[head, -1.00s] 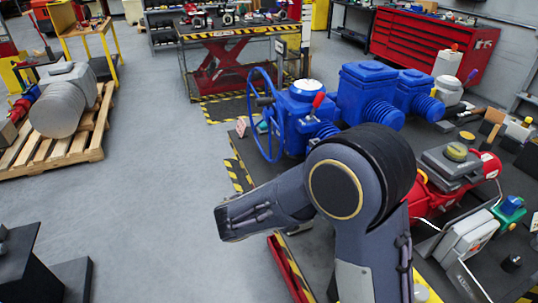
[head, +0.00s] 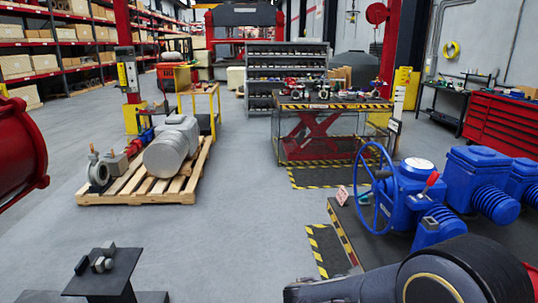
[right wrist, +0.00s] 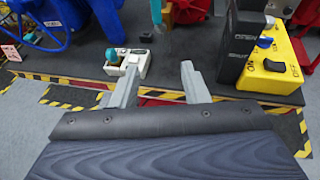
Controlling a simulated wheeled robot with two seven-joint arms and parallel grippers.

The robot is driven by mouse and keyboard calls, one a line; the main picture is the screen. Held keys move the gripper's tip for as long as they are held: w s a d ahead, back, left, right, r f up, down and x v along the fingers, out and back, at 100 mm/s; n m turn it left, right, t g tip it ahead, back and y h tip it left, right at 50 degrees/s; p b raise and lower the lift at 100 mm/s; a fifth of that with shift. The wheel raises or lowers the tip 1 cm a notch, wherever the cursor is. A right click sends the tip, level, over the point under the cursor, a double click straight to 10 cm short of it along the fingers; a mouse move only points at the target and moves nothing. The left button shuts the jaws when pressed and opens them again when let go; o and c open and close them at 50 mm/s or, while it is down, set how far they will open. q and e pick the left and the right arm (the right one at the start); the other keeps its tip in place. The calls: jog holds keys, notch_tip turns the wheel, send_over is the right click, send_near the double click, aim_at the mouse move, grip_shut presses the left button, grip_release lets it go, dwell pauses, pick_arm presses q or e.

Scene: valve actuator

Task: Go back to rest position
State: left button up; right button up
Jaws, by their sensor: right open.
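My right gripper (right wrist: 159,63) is open in the right wrist view, with its two grey fingers apart and nothing between them. Beyond the fingers lies the dark, hazard-striped edge of a bench. My right arm (head: 430,280) shows at the bottom right of the head view, in front of the blue valve actuator (head: 412,200) with its blue handwheel (head: 376,190). My right gripper is outside the head view. My left arm and gripper are not in view.
A pallet (head: 135,190) with a grey motor (head: 172,148) stands left. A striped lift table (head: 335,106) stands behind. A yellow box (right wrist: 278,62) and a white-grey tool block (right wrist: 122,68) sit near the gripper. The grey floor (head: 230,220) in the middle is clear.

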jog(key=s+d+f+m+g+y, duration=0.1)
jog(key=s+d+m+g+y, duration=0.1)
jog(key=s+m+y, duration=0.4)
jog(key=s+d+f+m+g+y, duration=0.1)
jog(key=s+d+m+g+y, duration=0.15)
jog(key=s+m, duration=0.45)
jog(key=s+a+r+m+t+y, duration=0.4)
jog(key=s+a+m+t+y, duration=0.1)
jog(key=s+a+m+y, duration=0.2)
jog(key=s+m+y, duration=0.1)
jog(key=s+m, duration=0.1)
jog(key=m, duration=0.1)
jog(key=shift+a, duration=0.2)
jog(key=shift+s+d+t, duration=0.15)
jog(key=shift+t, duration=0.2)
jog(key=shift+c, duration=0.5)
